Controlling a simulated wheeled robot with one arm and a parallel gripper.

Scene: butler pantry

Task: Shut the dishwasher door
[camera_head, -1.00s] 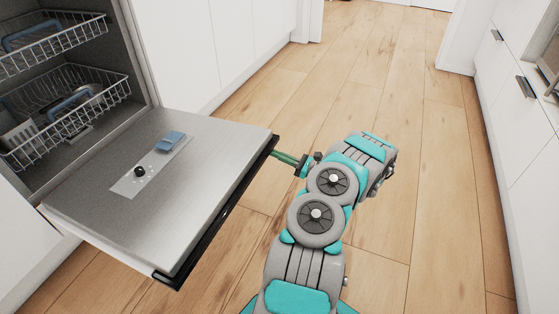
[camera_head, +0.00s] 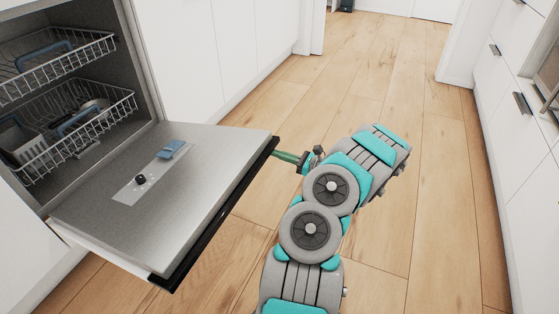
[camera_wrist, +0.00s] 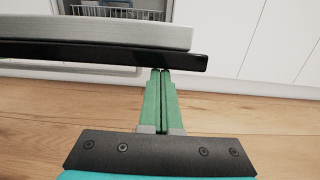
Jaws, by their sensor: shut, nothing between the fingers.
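The dishwasher door (camera_head: 120,225) is folded down, with its steel inner face up and tilted slightly. A detergent cup with a blue lid (camera_head: 171,149) is set in that face. The door's black outer edge also shows in the wrist view (camera_wrist: 100,53). My gripper (camera_head: 277,154) is at the far right corner of the door, by this edge. In the wrist view its green fingers (camera_wrist: 161,75) are shut and empty, with their tips at or just under the black edge. I cannot tell whether they touch it.
Two wire racks, the upper (camera_head: 62,58) and the lower (camera_head: 75,125), sit inside the dishwasher. White cabinets (camera_head: 215,50) stand beyond it and drawers (camera_head: 510,110) line the right. The wooden floor (camera_head: 370,85) between is clear.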

